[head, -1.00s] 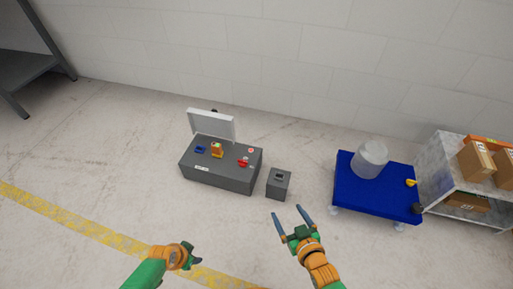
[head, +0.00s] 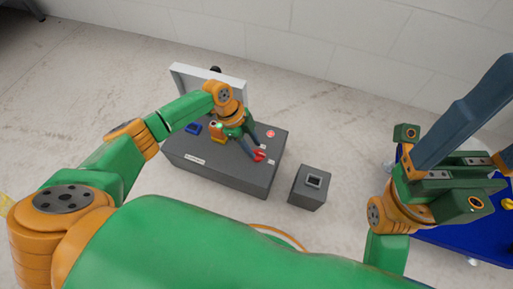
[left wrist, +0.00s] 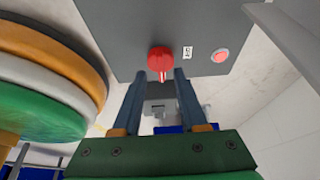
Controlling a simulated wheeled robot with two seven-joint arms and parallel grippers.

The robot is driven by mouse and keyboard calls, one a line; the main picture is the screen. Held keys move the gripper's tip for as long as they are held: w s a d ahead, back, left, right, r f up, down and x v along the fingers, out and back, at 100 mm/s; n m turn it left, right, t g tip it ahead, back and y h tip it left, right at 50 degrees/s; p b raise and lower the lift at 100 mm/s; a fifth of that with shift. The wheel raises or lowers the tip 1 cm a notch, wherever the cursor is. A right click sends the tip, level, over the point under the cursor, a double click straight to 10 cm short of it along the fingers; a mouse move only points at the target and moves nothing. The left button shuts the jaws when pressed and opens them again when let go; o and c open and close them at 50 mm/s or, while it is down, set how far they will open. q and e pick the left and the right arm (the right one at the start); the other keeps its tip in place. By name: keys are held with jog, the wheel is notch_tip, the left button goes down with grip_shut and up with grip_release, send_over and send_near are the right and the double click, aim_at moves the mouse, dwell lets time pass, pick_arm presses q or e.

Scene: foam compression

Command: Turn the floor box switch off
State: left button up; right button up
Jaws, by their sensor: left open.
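The grey floor box (head: 225,175) stands on the floor with its white lid (head: 190,80) raised. A red rotary switch (head: 260,156) is on its top near the right front. My left gripper (head: 256,149) is open at the switch, a finger on either side; contact cannot be told. My right gripper (head: 485,135) is large at the right edge, its fingers apart and nothing seen between them.
A round red button (head: 270,133), a blue part (head: 193,128) and a yellow part (head: 217,138) are on the floor box. A small grey box (head: 309,188) stands to its right. A blue cart (head: 460,240) is partly hidden behind my right arm. Floor between is clear.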

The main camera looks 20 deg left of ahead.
pick_arm(q)
jog(key=shift+x, duration=0.95)
jog(key=shift+r, duration=0.1)
grip_shut()
